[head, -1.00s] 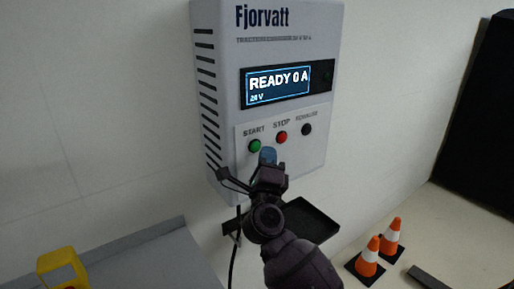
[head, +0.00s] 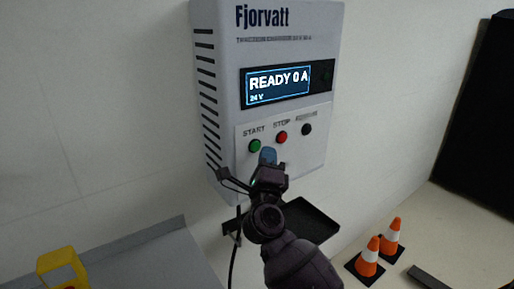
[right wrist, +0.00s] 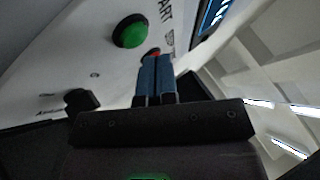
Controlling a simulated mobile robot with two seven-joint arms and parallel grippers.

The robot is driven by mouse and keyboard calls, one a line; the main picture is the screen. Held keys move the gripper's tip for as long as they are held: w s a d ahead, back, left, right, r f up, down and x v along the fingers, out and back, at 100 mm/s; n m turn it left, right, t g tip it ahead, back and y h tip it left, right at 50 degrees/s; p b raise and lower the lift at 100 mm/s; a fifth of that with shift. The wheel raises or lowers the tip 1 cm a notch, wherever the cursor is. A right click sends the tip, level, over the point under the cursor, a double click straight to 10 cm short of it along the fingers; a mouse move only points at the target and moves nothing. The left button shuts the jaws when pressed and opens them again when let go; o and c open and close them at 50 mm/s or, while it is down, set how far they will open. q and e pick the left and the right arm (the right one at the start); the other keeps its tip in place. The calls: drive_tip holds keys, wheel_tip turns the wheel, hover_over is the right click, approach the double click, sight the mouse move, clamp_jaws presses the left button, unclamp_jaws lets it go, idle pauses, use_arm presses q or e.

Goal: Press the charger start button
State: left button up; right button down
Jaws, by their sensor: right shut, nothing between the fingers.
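The green start button (head: 254,146) is on the front of the white Fjorvatt charger (head: 225,100), under the word START. It also shows in the right wrist view (right wrist: 129,30), up and left of the fingertips. The red stop button (head: 281,137) is to its right, and a black button (head: 306,129) is further right. The display (head: 278,85) reads READY 0 A, 24 V. My right gripper (head: 267,156) is shut and empty, its blue fingers just below and right of the green button. In the wrist view its fingertips (right wrist: 156,57) partly cover the red button. Contact cannot be told.
A black shelf (head: 312,218) sticks out under the charger, with a dark cable (head: 234,262) beside it. Two orange and white cones (head: 368,256) stand on the floor at the right. A yellow object (head: 60,270) is on a grey surface (head: 150,262) at lower left.

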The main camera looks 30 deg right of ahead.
drive_tip(key=shift+w, duration=0.15)
idle(0.6)
drive_tip(key=shift+w, duration=0.3)
drive_tip(key=shift+w+p, duration=0.35)
drive_tip(key=shift+w, duration=0.1)
idle(0.8)
drive_tip(key=shift+s, duration=0.1)
drive_tip(key=shift+s+p, duration=0.45)
drive_tip(key=shift+s, duration=0.35)
